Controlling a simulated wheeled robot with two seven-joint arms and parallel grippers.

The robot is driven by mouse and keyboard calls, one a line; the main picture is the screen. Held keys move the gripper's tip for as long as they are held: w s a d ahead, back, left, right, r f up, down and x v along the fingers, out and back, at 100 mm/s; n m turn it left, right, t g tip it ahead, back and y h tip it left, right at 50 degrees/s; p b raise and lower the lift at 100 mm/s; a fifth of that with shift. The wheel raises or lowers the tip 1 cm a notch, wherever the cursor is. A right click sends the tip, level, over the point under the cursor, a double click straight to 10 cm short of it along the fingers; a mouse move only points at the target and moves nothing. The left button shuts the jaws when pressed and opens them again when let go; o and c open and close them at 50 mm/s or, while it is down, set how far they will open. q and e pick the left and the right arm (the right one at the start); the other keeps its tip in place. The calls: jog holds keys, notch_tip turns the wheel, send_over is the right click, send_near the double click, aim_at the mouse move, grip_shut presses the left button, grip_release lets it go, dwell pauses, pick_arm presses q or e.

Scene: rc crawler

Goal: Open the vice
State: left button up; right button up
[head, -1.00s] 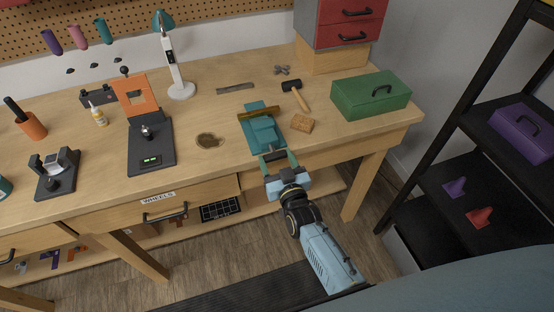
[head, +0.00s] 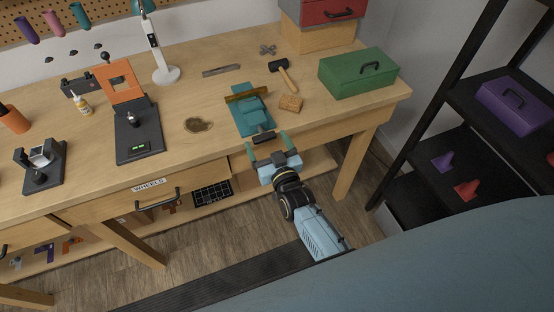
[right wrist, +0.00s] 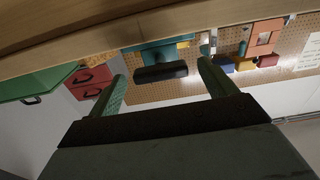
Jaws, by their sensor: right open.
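The teal vice (head: 251,117) stands at the front edge of the workbench, with a brownish jaw strip across it. Its dark handle bar (head: 264,138) sticks out at the front, below the vice body. My right gripper (head: 267,144) is open in front of the bench edge, one finger toward each end of the bar. In the right wrist view the dark bar (right wrist: 160,72) lies beyond the gap between my two green fingers (right wrist: 161,84), with teal vice parts (right wrist: 150,51) behind it. No grip on the bar shows. My left gripper is out of view.
On the wooden workbench (head: 215,90) near the vice are a wooden block (head: 291,103), a hammer (head: 284,75) and a green toolbox (head: 358,73). A drawer marked WHEELS (head: 150,197) is below, left of my right arm. A black shelf rack (head: 440,120) stands at the right.

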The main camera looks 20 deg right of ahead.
jog(key=s, duration=1.2)
jog(key=shift+s+d, duration=0.2)
jog(key=shift+s, duration=0.05)
